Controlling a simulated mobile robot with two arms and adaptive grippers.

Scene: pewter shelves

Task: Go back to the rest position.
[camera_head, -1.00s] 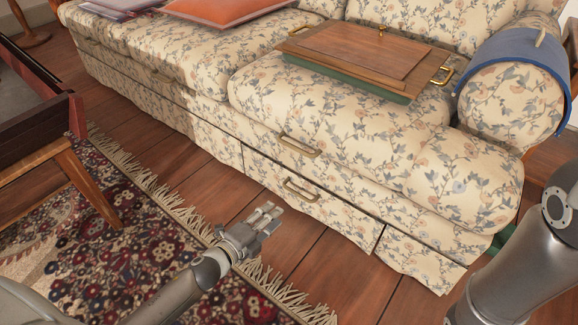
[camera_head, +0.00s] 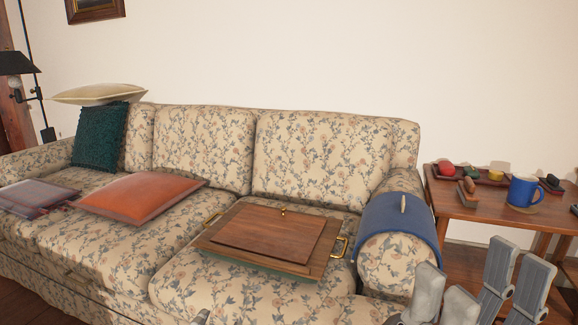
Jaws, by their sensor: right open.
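My right gripper (camera_head: 476,285) shows at the bottom right, its grey fingers pointing up. Its fingers are spread wide apart with nothing between them. It appears in front of the sofa's right arm and the side table. The rest of both arms is out of view.
At right, a wooden side table (camera_head: 455,203) holds a blue mug (camera_head: 522,191) and small items.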

